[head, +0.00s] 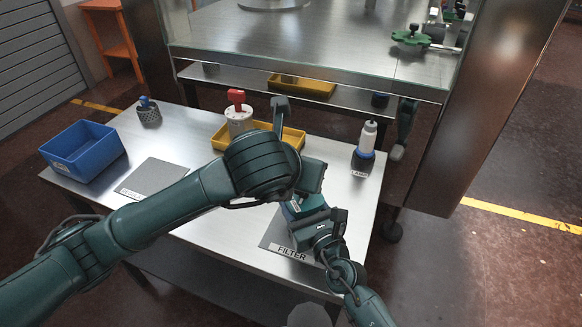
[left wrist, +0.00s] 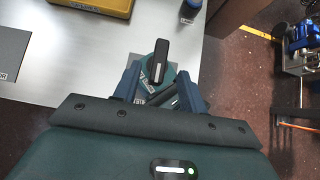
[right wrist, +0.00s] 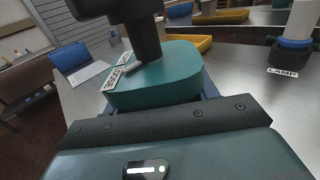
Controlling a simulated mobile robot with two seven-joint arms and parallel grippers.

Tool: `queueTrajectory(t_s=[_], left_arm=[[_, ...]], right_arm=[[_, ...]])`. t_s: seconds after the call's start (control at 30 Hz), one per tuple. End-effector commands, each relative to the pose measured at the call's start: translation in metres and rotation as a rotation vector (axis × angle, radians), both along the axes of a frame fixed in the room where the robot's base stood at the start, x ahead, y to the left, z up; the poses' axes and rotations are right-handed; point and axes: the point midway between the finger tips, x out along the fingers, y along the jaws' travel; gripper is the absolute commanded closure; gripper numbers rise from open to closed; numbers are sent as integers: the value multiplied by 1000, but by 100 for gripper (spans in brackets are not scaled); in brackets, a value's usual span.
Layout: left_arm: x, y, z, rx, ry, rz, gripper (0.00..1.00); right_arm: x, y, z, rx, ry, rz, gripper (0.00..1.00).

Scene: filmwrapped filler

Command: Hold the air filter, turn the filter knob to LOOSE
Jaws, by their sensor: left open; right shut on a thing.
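The air filter (right wrist: 165,85) is a teal rounded block in the right wrist view, with a LOOSE label (right wrist: 117,78) and a second, unreadable label on its edge. Its dark knob (right wrist: 142,35) stands on top. A thin pointer at the knob's base is angled toward the labels; I cannot tell its exact setting. My right gripper (head: 318,226) is shut on the filter. In the left wrist view, the knob's upright bar (left wrist: 161,62) shows between the blue fingers of my open left gripper (left wrist: 159,76); contact cannot be told. My left arm partly hides the filter in the head view.
The filter is over the grey FILTER mat (head: 275,243) on the metal table. A blue bin (head: 85,150) and another grey mat (head: 155,177) are at left. A yellow tray (head: 292,137), a red-topped white container (head: 238,118) and a LAMP bottle (head: 366,145) stand behind.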

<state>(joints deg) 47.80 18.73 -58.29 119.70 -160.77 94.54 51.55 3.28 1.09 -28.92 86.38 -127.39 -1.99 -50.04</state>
Motion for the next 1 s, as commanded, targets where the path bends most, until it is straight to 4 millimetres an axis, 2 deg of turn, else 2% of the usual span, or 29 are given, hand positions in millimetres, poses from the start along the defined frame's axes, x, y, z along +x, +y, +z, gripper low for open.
queueTrajectory(t_s=[0.1, 0.3, 0.77, 0.8, 1.0], left_arm=[[-17, 5, 19, -2, -4, -1, 58], [-35, 11, 37, -1, 0, 1, 58], [-40, 12, 41, 0, 1, 1, 58], [-40, 12, 41, 0, 1, 1, 58], [-40, 12, 41, 0, 1, 1, 58]], right_arm=[[0, 0, 0, 0, 0, -1, 72], [0, 0, 0, 0, 0, -1, 72], [0, 0, 0, 0, 0, -1, 72], [0, 0, 0, 0, 0, -1, 40], [0, 0, 0, 0, 0, 0, 24]])
